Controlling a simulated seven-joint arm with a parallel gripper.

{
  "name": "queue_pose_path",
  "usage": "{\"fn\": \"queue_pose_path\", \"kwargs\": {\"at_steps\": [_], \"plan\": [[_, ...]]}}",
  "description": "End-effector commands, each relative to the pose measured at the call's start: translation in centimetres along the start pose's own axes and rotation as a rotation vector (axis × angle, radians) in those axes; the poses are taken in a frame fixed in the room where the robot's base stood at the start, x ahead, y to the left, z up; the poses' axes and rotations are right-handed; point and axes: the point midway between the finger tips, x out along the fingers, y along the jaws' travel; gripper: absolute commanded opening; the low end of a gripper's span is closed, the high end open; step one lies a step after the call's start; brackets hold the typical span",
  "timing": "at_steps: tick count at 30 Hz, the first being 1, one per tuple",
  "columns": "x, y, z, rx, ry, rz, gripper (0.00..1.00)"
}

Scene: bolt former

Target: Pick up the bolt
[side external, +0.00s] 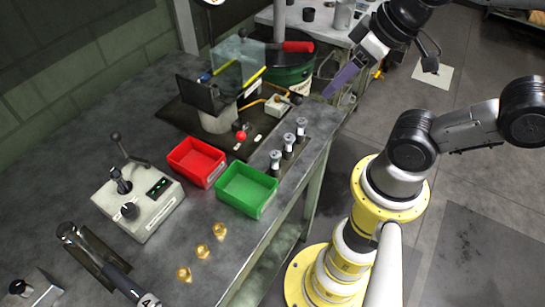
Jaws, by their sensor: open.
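Three upright metal pieces with silver tops and dark lower parts stand in a row on a dark strip near the right edge of the workbench; they look like bolts. The nearest bolt (276,159) is beside the green bin, the middle bolt (288,142) is behind it, and the far bolt (301,127) is closest to my gripper. My gripper (329,95), with purple fingers, is open and empty. It hangs in the air above and to the right of the far bolt, apart from it. The gap between its fingers is hard to see from this side.
A red bin (197,160) and a green bin (246,188) stand left of the bolts. A machine with a clear guard (238,62) and red-knobbed lever is behind. A control box (138,204) is left. Three brass pieces (202,251) lie on the bare front bench.

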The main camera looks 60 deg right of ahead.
Motion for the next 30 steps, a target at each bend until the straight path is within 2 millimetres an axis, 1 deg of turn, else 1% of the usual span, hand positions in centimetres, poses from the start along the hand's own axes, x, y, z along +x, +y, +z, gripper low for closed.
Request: {"fn": "queue_pose_path", "kwargs": {"at_steps": [12,14,23,26,29,30], "plan": [[0.0,0.0,0.0,0.0,0.0,0.0,0.6],[0.0,0.0,0.0,0.0,0.0,0.0,0.65],[-0.01,0.0,0.0,0.022,0.0,0.0,0.65],[-0.01,0.0,0.11,0.117,-0.005,0.0,0.65],[-0.31,0.0,-0.01,0.299,-0.009,0.001,0.65],[-0.49,0.0,-0.22,0.39,-0.011,0.002,0.65]]}}
